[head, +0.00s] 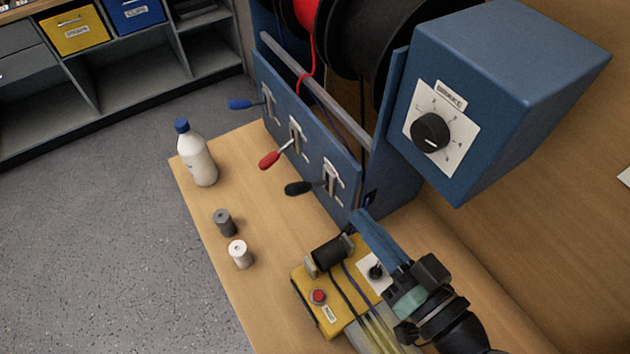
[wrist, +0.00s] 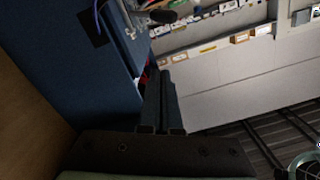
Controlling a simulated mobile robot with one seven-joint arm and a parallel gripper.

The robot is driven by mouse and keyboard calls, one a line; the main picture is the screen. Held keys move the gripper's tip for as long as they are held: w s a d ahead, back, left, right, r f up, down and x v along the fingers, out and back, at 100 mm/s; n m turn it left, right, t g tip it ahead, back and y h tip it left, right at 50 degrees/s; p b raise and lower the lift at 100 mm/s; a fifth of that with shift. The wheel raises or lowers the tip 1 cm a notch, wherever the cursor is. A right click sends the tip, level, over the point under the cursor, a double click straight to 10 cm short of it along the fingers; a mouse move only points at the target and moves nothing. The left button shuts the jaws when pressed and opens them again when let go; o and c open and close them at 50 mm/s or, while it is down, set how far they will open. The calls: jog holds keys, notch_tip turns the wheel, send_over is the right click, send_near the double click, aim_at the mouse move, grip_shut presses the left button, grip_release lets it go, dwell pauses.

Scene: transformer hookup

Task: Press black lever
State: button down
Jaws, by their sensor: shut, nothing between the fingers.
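The black lever (head: 298,188) sticks out from the lower right slot of the blue panel (head: 305,140), its dark knob pointing left over the table. A dark knob, likely the same lever (wrist: 160,16), shows at the top of the wrist view. My gripper (head: 360,217) is shut and empty, near the panel's lower right corner. It is apart from the black lever, to its right and lower in the picture. In the wrist view my shut fingers (wrist: 160,80) point up beside the blue panel. The red lever (head: 270,159) and blue lever (head: 240,104) stand farther left.
A yellow control box (head: 305,296) with a red button and cables sits below the panel, near my arm. A blue box with a dial (head: 431,131) overhangs at right. A white bottle (head: 197,155) and two small spools (head: 239,254) stand at the table's left edge.

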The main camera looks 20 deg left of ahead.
jog(key=p, duration=0.3)
send_over(301, 190)
jog(key=d, duration=0.5)
jog(key=f, duration=0.1)
jog(key=a+f, duration=0.2)
jog(key=f, duration=0.1)
jog(key=shift+s+a, duration=0.2)
jog(key=shift+s, duration=0.05)
jog(key=b, duration=0.1)
jog(key=f+n+b, duration=0.1)
jog(key=b, duration=0.1)
jog(key=f+n+b, duration=0.1)
jog(key=b, duration=0.1)
jog(key=shift+s+a, duration=0.3)
jog(key=shift+s, duration=0.05)
jog(key=shift+s+n+b, duration=0.1)
jog(key=shift+n+b, duration=0.4)
jog(key=shift+b, duration=0.3)
jog(key=shift+r, duration=0.25)
